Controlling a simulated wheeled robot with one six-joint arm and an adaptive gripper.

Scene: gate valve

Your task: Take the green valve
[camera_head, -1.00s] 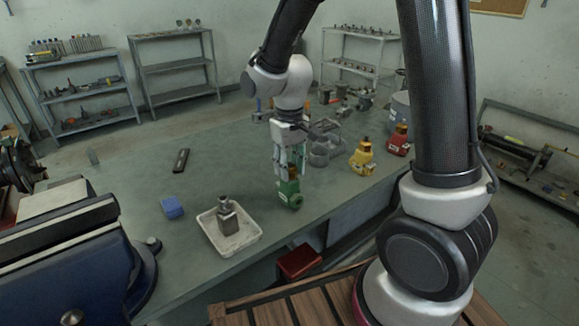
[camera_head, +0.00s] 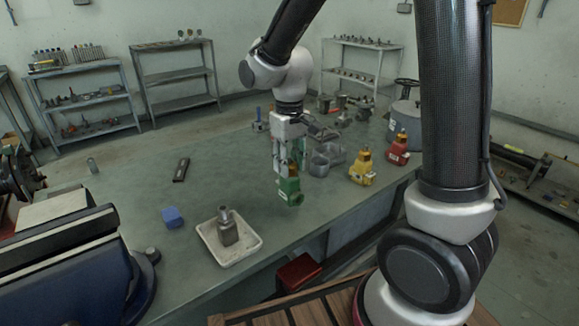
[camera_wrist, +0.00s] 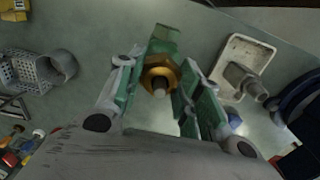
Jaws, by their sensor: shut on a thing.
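The green valve (camera_head: 289,191) has a green body and a brass top. My gripper (camera_head: 291,168) points down over the bench and is shut on the valve's upper part. In the wrist view the valve's brass nut and stem (camera_wrist: 160,76) show between the two fingers, with part of the green body (camera_wrist: 164,40) beyond. The valve looks upright in the head view. I cannot tell for sure whether its bottom is clear of the bench. The fingers hide part of its sides.
A white tray (camera_head: 256,244) with a grey metal valve (camera_head: 227,228) stands to the left. A yellow valve (camera_head: 362,168) and a red valve (camera_head: 398,149) stand to the right. A blue block (camera_head: 173,217) and a blue vise (camera_head: 75,262) are further left. A grey container (camera_head: 334,155) is behind.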

